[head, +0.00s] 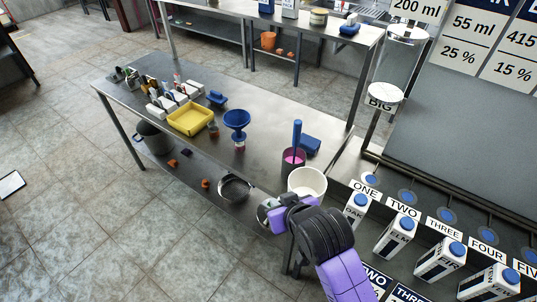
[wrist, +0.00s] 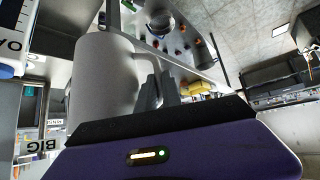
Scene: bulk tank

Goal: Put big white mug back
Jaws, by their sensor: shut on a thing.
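The big white mug (head: 309,180) is upright near the right end of the steel table, in front of the dark container with the blue handle. In the wrist view the mug (wrist: 100,85) fills the left side, its handle towards the fingers. My gripper (head: 288,201) is at the mug's left front side. In the wrist view my gripper (wrist: 157,92) is shut on the mug's handle. I cannot tell whether the mug's base touches the table.
A dark container (head: 292,163) with a blue handle and a blue block (head: 310,144) stand close behind the mug. A blue funnel (head: 236,120) and yellow tray (head: 190,118) are further left. Numbered cartons (head: 402,229) line the right counter.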

